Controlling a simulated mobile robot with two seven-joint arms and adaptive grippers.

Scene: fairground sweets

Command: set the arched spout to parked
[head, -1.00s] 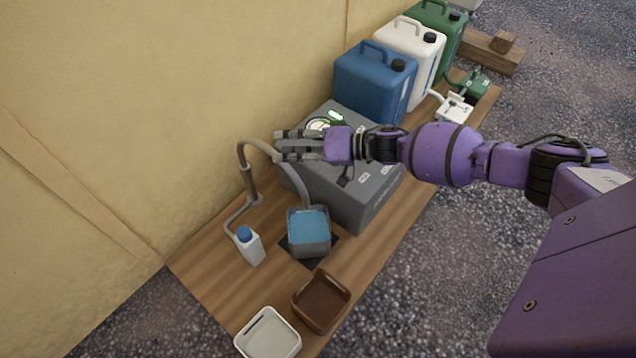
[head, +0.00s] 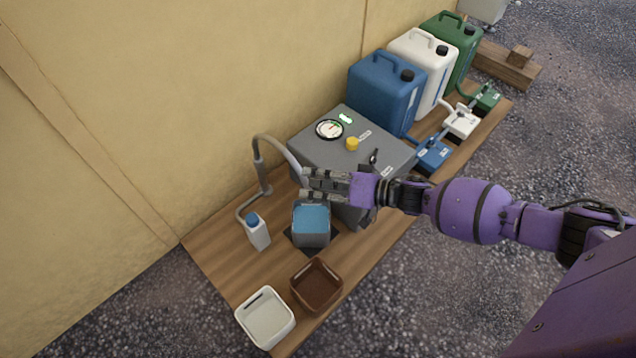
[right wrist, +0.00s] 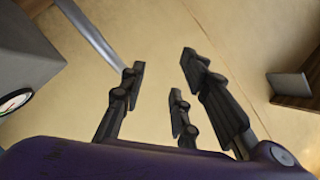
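The arched spout (head: 276,143) is a grey tube that rises by the wall and curves over toward the square container with a blue top (head: 312,218). Its far end is partly hidden by my right gripper (head: 306,184), which is over that container. In the right wrist view, a grey tube that looks like the spout (right wrist: 92,36) slants down at the upper left to the left finger. My right gripper's fingers (right wrist: 160,88) are spread with nothing between them; whether the left finger touches the tube I cannot tell. My left gripper is not in view.
A white bottle (head: 258,234), a brown bin (head: 316,287) and a white bin (head: 265,320) are at the front. Blue, white and green canisters (head: 385,92) stand behind.

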